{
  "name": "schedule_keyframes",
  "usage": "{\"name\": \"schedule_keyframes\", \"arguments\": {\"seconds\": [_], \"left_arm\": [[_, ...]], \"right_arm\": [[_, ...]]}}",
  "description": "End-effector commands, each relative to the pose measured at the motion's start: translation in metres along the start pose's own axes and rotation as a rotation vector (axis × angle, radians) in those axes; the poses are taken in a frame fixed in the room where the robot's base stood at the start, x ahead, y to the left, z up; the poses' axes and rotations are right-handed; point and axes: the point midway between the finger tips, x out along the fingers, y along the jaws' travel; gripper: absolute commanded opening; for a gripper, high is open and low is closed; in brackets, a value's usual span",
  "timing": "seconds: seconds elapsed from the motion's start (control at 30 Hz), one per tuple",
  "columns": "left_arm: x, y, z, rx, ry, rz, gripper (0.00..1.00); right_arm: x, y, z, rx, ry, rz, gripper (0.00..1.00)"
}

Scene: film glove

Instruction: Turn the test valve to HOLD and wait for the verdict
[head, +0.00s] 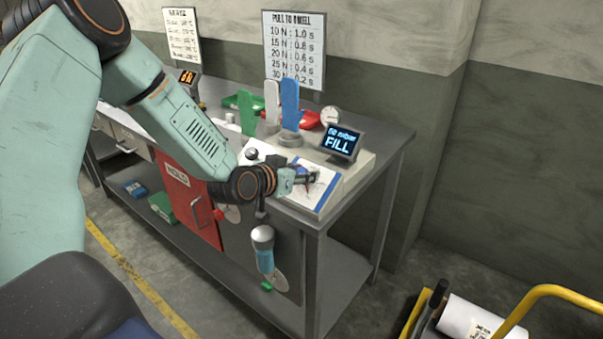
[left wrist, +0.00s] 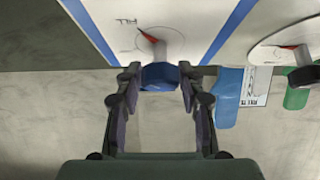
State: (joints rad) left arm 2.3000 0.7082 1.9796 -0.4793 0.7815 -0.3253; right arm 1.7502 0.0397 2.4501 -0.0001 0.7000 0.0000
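The test valve's blue knob (left wrist: 160,76) shows in the left wrist view on a white panel (left wrist: 105,22) with blue edge stripes. Its red pointer (left wrist: 148,37) points towards the upside-down label FILL. My left gripper (left wrist: 160,82) has a finger on each side of the knob, and the tips appear to touch it. In the head view my left gripper (head: 303,178) is at the panel (head: 325,190) and hides most of the valve. The display (head: 342,143) reads FILL on its lower line. My right gripper is not in view.
Glove forms, blue (head: 290,103), white (head: 271,102) and green (head: 246,113), stand behind the panel on the bench. A second dial (left wrist: 283,52) is near the valve. A yellow-railed cart (head: 560,292) stands lower right.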

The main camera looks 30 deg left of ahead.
Motion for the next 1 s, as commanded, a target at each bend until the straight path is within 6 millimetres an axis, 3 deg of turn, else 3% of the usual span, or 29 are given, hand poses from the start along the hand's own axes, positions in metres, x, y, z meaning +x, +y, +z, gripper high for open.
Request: {"name": "schedule_keyframes", "arguments": {"seconds": [0.4,0.73,1.0], "left_arm": [[-0.0001,0.0001,0.0006,0.000,-0.001,0.000,0.02],[0.0000,0.0010,0.0013,-0.050,-0.003,-0.038,0.02],[0.0001,0.0012,0.0019,-0.203,-0.005,-0.158,0.02]], "right_arm": [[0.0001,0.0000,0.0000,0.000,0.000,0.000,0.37],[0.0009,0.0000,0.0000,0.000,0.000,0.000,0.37],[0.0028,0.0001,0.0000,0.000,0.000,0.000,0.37]]}}
